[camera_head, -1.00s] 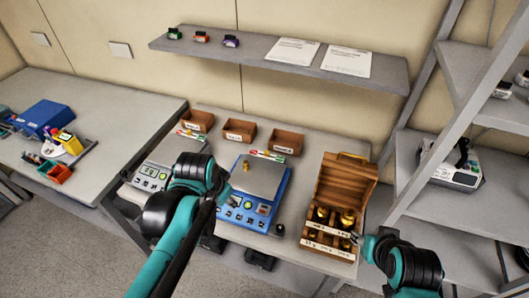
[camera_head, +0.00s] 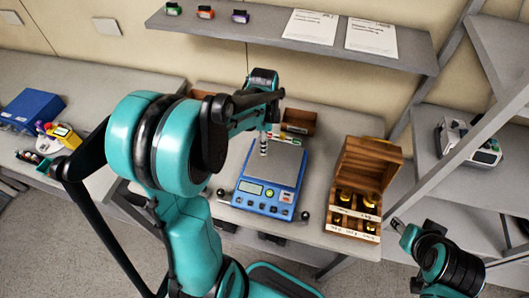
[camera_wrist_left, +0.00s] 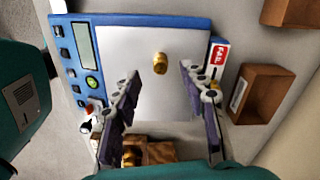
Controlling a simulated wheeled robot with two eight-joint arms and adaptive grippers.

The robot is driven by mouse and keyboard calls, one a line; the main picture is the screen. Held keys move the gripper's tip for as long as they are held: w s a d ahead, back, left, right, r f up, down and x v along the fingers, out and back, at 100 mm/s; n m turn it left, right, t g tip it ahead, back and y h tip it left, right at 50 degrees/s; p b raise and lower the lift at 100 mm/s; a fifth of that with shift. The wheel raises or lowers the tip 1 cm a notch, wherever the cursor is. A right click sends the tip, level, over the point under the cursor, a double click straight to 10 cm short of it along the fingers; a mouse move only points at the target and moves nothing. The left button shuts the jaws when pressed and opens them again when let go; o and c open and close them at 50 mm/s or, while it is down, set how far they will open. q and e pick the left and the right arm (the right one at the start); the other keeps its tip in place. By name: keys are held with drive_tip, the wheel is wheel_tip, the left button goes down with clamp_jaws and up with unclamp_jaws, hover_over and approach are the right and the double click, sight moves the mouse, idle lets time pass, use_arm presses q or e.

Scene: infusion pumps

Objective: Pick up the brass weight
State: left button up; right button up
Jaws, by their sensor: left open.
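A small brass weight (camera_wrist_left: 160,62) stands on the silver plate of the blue scale (camera_wrist_left: 150,20) in the left wrist view. The blue scale also shows in the head view (camera_head: 264,196), where I cannot make out the weight behind my fingers. My left gripper (camera_wrist_left: 159,74) is open, its two fingers apart, with the weight seen between and just past their tips. In the head view my left gripper (camera_head: 265,146) points down over the scale's plate. My right arm's end (camera_head: 399,226) is at the lower right, away from the scale; its jaws are unclear.
An open wooden box (camera_head: 351,222) with several brass weights stands right of the scale. Brown bins (camera_head: 299,121) line the table's back, under a wall shelf (camera_head: 280,40). A red-and-white marker-like item (camera_wrist_left: 218,58) lies close beside the scale. A metal rack (camera_head: 470,105) stands at right.

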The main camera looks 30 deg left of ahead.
use_arm(q)
wheel_tip(320, 180, down, 3)
drive_tip(key=shift+a+b, duration=0.1)
drive_tip(key=shift+b, duration=0.2)
clamp_jaws()
drive_tip(key=shift+r, duration=0.15)
drive_tip(key=shift+r+p, duration=0.3)
drive_tip(key=shift+r, duration=0.25)
wheel_tip(320, 180, up, 3)
drive_tip(key=shift+p, duration=0.6)
drive_tip(key=w+d+r+p, duration=0.2)
drive_tip(key=d+r, duration=0.4)
drive_tip(key=d, duration=0.5)
drive_tip(key=shift+w+d+r, duration=0.3)
drive_tip(key=shift+w+r, duration=0.05)
